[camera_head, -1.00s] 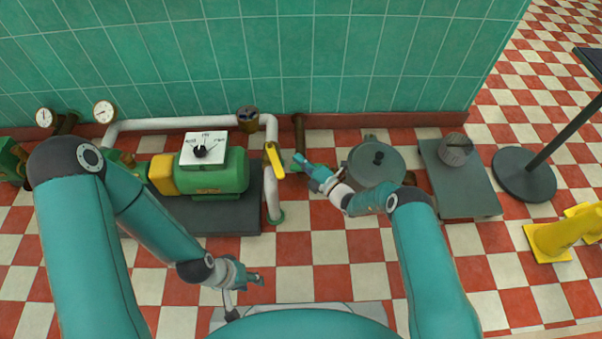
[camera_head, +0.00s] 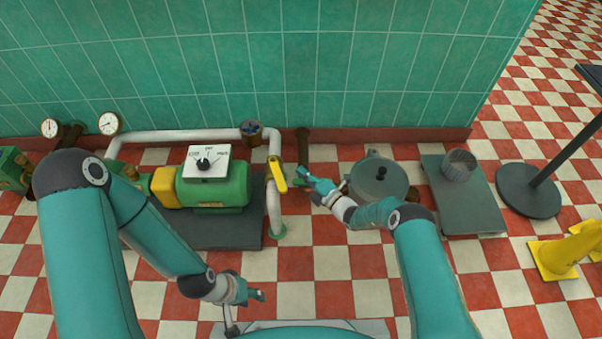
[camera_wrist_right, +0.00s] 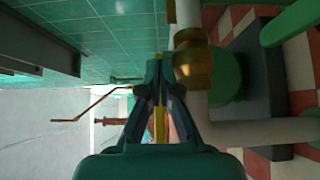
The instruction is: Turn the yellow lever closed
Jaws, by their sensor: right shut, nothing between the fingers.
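The yellow lever (camera_head: 277,176) sits on the white vertical pipe, right of the green pump, and slants down to the right. My right gripper (camera_head: 303,174) is shut and empty, just right of the lever; the head view does not show whether they touch. In the right wrist view its fingers (camera_wrist_right: 157,72) are together, with a yellow strip visible between their bases. A brass valve fitting (camera_wrist_right: 193,66) is right of the fingertips there. My left gripper (camera_head: 259,295) is low in the head view, away from the lever; its finger opening is too small to tell.
The green and yellow pump (camera_head: 214,190) stands on a dark base left of the lever. A grey lidded pot (camera_head: 379,183) is close to my right wrist. Checkered floor is free in front.

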